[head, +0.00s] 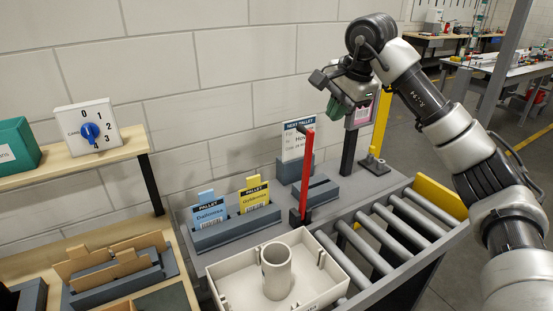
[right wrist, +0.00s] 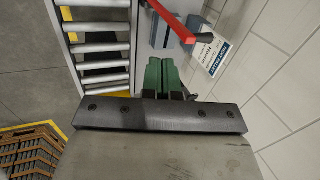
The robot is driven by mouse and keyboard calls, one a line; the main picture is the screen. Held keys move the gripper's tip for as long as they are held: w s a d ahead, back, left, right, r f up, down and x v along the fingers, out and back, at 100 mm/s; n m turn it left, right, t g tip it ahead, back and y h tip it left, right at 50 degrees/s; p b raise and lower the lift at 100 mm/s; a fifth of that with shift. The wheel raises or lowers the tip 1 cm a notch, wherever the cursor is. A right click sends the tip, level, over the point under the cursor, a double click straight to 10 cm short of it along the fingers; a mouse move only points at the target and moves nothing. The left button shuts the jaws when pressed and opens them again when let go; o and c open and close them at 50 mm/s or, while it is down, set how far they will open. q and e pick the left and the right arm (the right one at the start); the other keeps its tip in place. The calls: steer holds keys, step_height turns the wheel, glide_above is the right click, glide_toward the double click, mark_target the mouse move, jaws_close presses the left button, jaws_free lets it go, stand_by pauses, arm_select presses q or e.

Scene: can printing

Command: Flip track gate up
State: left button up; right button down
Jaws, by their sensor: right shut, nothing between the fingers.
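The track gate's red bar (head: 307,172) stands roughly upright in the head view, on a dark base beside the roller track (head: 385,228). In the right wrist view the red bar (right wrist: 165,22) slants across the top, with a dark end. My right gripper (head: 337,108) has green fingers and is above and to the right of the bar, apart from it. In the right wrist view the fingers (right wrist: 160,66) are together with nothing between them. My left gripper is out of view.
A beige tray (head: 222,272) with an upright cylinder (head: 276,270) sits on the track's near end. Pallet cards (head: 210,212) stand in a grey holder behind. A "Next pallet" sign (head: 298,140) stands near the gate. A yellow plate (head: 440,196) edges the track's far end. A dial box (head: 88,128) is at left.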

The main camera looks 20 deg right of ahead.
steer(key=s, duration=0.2)
arm_select(q)
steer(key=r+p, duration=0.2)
steer(key=p, duration=0.1)
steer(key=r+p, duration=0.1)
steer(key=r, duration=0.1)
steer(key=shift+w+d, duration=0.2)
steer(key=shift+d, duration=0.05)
arm_select(e)
glide_above(310, 150)
steer(key=s, duration=0.2)
step_height(310, 150, down, 9)
steer(key=shift+s+r+m+t+h, duration=0.2)
steer(key=shift+m+t+h, duration=0.1)
steer(key=shift+m, duration=0.1)
